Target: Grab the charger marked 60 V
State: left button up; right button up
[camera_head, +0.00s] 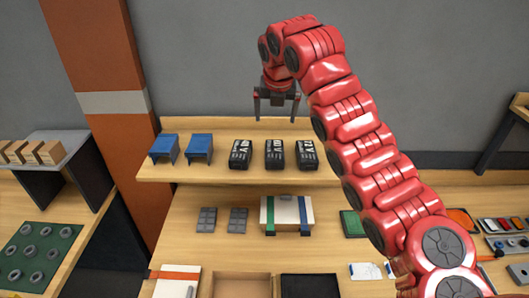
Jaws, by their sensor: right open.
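Three black chargers stand in a row on the upper wooden shelf: a left one (240,154), a middle one (275,154) and a right one (307,154). Each has white lettering on it, too small and skewed for me to tell which reads 60 V. My right gripper (275,116) is open and empty, pointing down, with its fingers spread. It shows above the middle charger in the picture, apart from all three. My left gripper is not in view.
Two blue stands (181,149) sit left of the chargers on the shelf (220,178). Below are grey blocks (222,219), a strapped white box (287,213) and a green board (352,223). My red right arm hides part of the shelf's right side.

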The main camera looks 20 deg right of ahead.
jog(key=b, duration=0.9)
send_near(275, 149)
jog(key=shift+w+a+f, duration=0.2)
jog(key=shift+a+f, duration=0.05)
jog(key=shift+f, duration=0.05)
jog(key=shift+w+f+b, duration=0.2)
jog(key=shift+f+b, duration=0.45)
jog(key=shift+f, duration=0.05)
jog(key=shift+w+d+f+p, duration=0.25)
jog(key=shift+w+f+p, duration=0.15)
jog(key=shift+f, duration=0.15)
jog(key=shift+w+d+f+p, duration=0.2)
jog(key=shift+w+f+p, duration=0.15)
jog(key=shift+f, duration=0.35)
jog(key=shift+f+p, duration=0.3)
jog(key=shift+p, duration=0.15)
jog(key=p+x, duration=0.3)
jog(key=shift+f, duration=0.4)
jog(key=shift+w+f, duration=0.1)
jog(key=shift+f, duration=0.35)
jog(key=shift+r, duration=0.1)
grip_shut()
